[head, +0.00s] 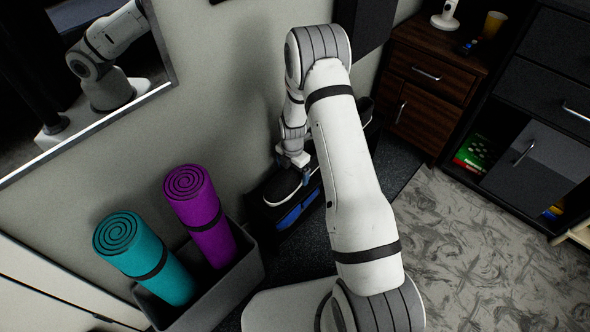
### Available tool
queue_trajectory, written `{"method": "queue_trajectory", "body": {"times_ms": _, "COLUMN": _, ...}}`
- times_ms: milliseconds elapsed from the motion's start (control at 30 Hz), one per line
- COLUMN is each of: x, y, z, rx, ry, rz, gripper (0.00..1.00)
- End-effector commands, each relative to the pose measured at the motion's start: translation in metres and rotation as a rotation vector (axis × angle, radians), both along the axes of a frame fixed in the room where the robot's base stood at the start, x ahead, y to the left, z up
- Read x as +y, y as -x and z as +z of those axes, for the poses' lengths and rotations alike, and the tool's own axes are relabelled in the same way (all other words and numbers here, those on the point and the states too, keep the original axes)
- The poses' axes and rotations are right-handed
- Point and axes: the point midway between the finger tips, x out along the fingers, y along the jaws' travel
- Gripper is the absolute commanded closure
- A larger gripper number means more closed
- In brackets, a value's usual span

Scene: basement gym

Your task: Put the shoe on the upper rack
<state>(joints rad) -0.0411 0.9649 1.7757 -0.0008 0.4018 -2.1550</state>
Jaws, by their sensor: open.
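A dark shoe with a pale sole edge (281,188) lies on top of a low black shoe rack (262,217) against the wall. My gripper (299,172) is open, pointing down right at the far end of this shoe. From this view I cannot tell whether its fingers touch the shoe. Something blue (297,211) shows on the rack's lower level. My arm hides the right part of the rack and whatever stands there, apart from a dark shape behind the arm.
A grey bin (222,296) with a teal rolled mat (145,258) and a purple rolled mat (200,215) stands left of the rack. A mirror (100,70) hangs on the wall. A wooden cabinet (430,85) stands at the back right. Patterned floor (480,250) is clear at right.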

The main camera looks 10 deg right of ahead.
Motion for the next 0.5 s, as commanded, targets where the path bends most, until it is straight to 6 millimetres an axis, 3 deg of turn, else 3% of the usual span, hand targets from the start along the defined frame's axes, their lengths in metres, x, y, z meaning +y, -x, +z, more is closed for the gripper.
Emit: {"method": "queue_trajectory", "body": {"times_ms": 500, "x": 0.001, "y": -0.001, "z": 0.103, "rx": -0.004, "ry": 0.0, "rz": 0.001, "gripper": 0.06}}
